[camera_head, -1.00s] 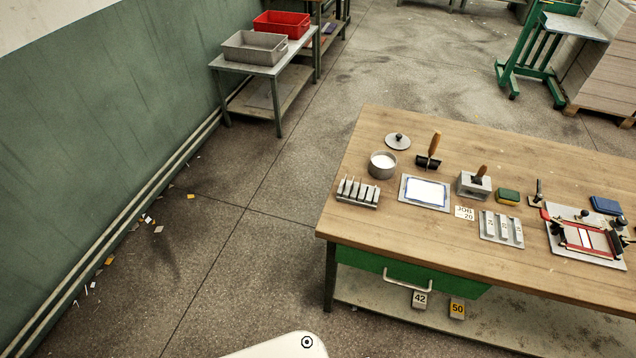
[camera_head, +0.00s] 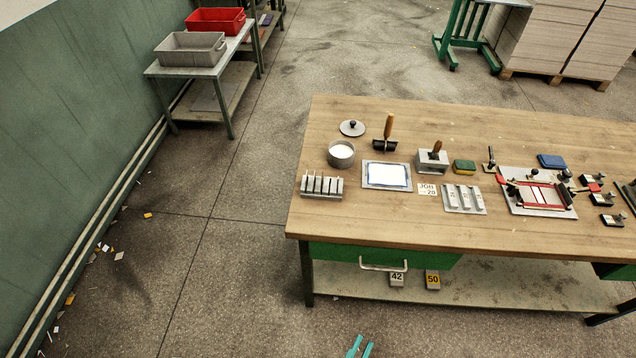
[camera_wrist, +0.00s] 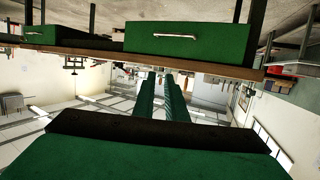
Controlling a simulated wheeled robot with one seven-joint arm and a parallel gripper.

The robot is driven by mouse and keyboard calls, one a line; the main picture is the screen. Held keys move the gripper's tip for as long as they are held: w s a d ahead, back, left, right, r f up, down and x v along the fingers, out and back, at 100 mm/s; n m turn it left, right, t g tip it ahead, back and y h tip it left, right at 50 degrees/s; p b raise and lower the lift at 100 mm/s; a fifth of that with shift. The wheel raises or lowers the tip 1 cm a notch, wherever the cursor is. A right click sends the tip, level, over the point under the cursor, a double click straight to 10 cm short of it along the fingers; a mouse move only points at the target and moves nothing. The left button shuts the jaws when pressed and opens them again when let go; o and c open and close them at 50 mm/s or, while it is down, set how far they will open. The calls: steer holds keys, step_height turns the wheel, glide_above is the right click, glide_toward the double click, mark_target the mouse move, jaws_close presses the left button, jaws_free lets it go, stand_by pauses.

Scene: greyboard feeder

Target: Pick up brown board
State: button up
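No single brown board can be made out. The nearest match is the tall stacks of grey-brown board (camera_head: 560,35) on a pallet at the top right of the head view, far from my gripper. My gripper (camera_head: 361,347) shows at the bottom edge of the head view as two teal fingertips with a gap between them. In the wrist view its two green fingers (camera_wrist: 160,85) stand apart with nothing between them. That view looks upside down, with the green drawer (camera_wrist: 190,40) beyond the fingers.
A wooden workbench (camera_head: 270,222) with printing tools fills the right side. A side table (camera_head: 185,70) at the upper left holds a grey bin (camera_head: 190,55) and a red bin (camera_head: 215,20). A green stand (camera_head: 462,35) is beside the stacks. The floor left of the bench is clear apart from scraps.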

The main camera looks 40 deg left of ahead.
steer(key=w+a+n+y, duration=0.2)
steer(key=w+a, duration=0.4)
steer(key=w, duration=0.2)
steer(key=n+g+y, duration=0.3)
glide_toward(321, 194)
steer(key=r, duration=0.5)
steer(key=shift+s+d+r, duration=0.1)
steer(key=shift+s, duration=0.2)
steer(key=x, duration=0.5)
steer(key=shift+w, duration=0.4)
steer(key=x, duration=0.4)
steer(key=shift+w, duration=0.1)
steer(key=shift+w+a+f+y, duration=0.3)
steer(key=shift+a, duration=0.15)
steer(key=shift+d, duration=0.1)
jaws_close()
steer(key=shift+r, duration=0.1)
